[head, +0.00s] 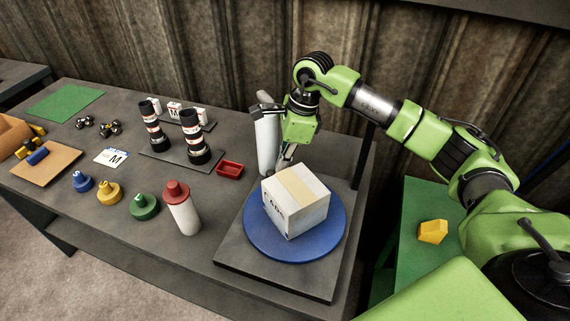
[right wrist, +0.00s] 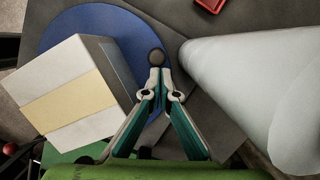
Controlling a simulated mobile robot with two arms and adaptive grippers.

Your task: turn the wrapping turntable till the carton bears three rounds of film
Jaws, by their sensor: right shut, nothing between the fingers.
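A white carton (head: 297,218) with a tan tape band sits on the blue round turntable (head: 258,238). In the right wrist view the carton (right wrist: 60,112) is at the left on the blue disc (right wrist: 65,25). A bluish-grey patch shows on one carton side; I cannot tell whether it is film. A tall white roll (head: 266,148) stands behind the turntable, and in the right wrist view the roll (right wrist: 250,85) is at the right. My right gripper (head: 285,160) is shut and empty between carton and roll. A dark round knob (right wrist: 156,57) shows at its fingertips. My left gripper is out of view.
The turntable stands on a dark base plate (head: 270,279) at the bench's right end. A red-capped bottle (head: 184,212), a red tray (head: 230,169) and coloured capped pieces (head: 144,206) stand to its left. A green table (head: 408,215) with a yellow block (head: 432,232) is at the right.

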